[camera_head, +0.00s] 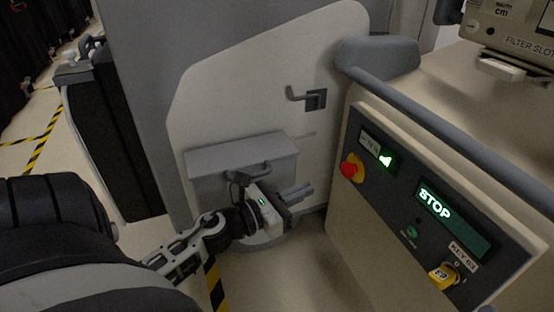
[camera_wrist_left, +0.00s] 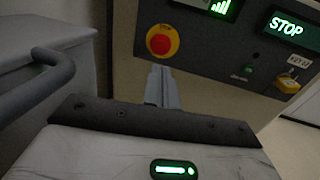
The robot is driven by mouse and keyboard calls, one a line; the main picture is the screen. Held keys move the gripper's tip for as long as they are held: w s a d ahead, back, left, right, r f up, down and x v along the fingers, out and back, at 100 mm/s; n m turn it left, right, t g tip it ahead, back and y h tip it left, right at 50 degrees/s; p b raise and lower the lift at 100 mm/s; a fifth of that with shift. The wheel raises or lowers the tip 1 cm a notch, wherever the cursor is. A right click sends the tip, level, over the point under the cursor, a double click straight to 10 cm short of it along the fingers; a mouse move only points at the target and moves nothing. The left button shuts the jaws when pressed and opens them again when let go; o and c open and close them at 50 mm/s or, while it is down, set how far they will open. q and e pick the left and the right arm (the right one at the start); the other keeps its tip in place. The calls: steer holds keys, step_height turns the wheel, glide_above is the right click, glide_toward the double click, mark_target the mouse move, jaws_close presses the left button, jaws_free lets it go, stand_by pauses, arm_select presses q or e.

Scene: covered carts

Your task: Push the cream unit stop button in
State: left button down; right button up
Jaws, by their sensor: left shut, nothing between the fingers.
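The cream unit (camera_head: 345,235) stands at the right with a dark control panel on its front. Its stop button (camera_head: 349,169) is a red knob on a yellow base at the panel's left end. The button also shows in the left wrist view (camera_wrist_left: 160,43), just above the fingertips. My left gripper (camera_head: 308,190) is shut and empty. In the head view its fingers point right, towards the panel, with a visible gap to the button. In the left wrist view the fingertips (camera_wrist_left: 161,70) appear just under the yellow base. My right gripper is not in view.
The panel also holds a lit STOP display (camera_head: 436,204), a small green button (camera_head: 411,231) and a yellow key switch (camera_head: 442,276). A grey padded rail (camera_head: 440,115) runs along the unit's top edge. A grey box with a handle (camera_head: 240,158) stands behind my left gripper.

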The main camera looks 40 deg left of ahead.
arm_select(q)
steer(key=v, duration=0.5)
stand_by(0.5)
